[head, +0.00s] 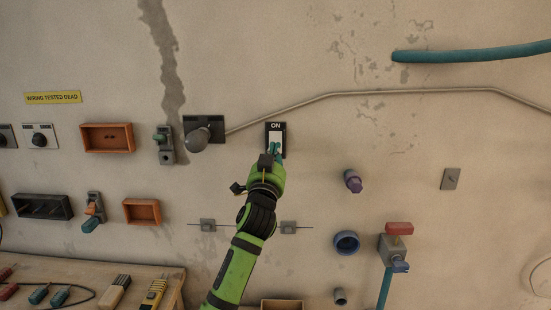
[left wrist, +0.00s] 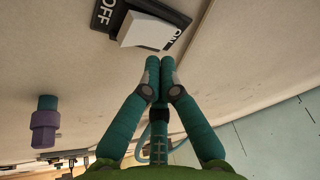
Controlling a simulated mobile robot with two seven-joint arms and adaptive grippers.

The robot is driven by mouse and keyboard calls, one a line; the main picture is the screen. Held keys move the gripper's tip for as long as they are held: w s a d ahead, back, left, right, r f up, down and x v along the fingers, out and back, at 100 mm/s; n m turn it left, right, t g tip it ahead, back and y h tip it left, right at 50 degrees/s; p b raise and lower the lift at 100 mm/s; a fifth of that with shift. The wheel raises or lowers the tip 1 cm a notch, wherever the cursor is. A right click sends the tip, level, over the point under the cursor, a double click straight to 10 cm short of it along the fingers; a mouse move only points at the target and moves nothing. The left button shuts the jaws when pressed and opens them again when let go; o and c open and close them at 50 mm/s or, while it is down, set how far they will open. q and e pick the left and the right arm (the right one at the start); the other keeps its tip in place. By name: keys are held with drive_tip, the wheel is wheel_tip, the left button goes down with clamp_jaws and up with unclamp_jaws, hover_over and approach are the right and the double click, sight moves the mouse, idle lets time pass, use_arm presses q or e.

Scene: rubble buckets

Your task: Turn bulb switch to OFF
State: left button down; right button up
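The bulb switch (head: 275,138) is a dark plate on the wall with a white rocker and "ON" at its top in the head view. In the left wrist view the white rocker (left wrist: 146,31) stands out from its plate, with "OFF" at one end and "ON" at the other. A grey bulb (head: 198,137) on a dark plate is left of the switch and looks unlit. My left gripper (head: 275,149) is in front of the switch's lower part, hiding it. In the left wrist view its fingertips (left wrist: 160,64) are together and empty, close to the rocker; I cannot tell whether they touch it.
A conduit (head: 380,92) runs across the wall above the switch. Orange boxes (head: 107,138), a lever fitting (head: 165,145) and a small wall fitting (head: 208,225) are to the left and below. A purple knob (head: 353,181) is to the right. A wooden bench (head: 135,275) is at lower left.

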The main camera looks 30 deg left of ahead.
use_arm(q)
drive_tip(key=shift+w+a+f+b, duration=0.3)
drive_tip(key=shift+w+a, duration=0.1)
drive_tip(key=shift+w, duration=0.2)
drive_tip(key=shift+w+f, duration=0.1)
idle(1.0)
drive_tip(key=shift+w+a+f, duration=0.1)
drive_tip(key=shift+w+a, duration=0.05)
drive_tip(key=shift+w, duration=0.1)
drive_tip(key=shift+w+a+f+b, duration=0.3)
drive_tip(key=shift+w+b, duration=0.15)
drive_tip(key=shift+b, duration=0.15)
idle(0.8)
drive_tip(key=shift+s+r, duration=0.1)
drive_tip(key=shift+r, duration=0.05)
drive_tip(key=shift+s+d+r+p, duration=0.35)
drive_tip(key=shift+s+p, duration=0.1)
drive_tip(key=shift+p, duration=0.15)
drive_tip(key=shift+s+d, duration=0.15)
drive_tip(key=shift+s, duration=0.15)
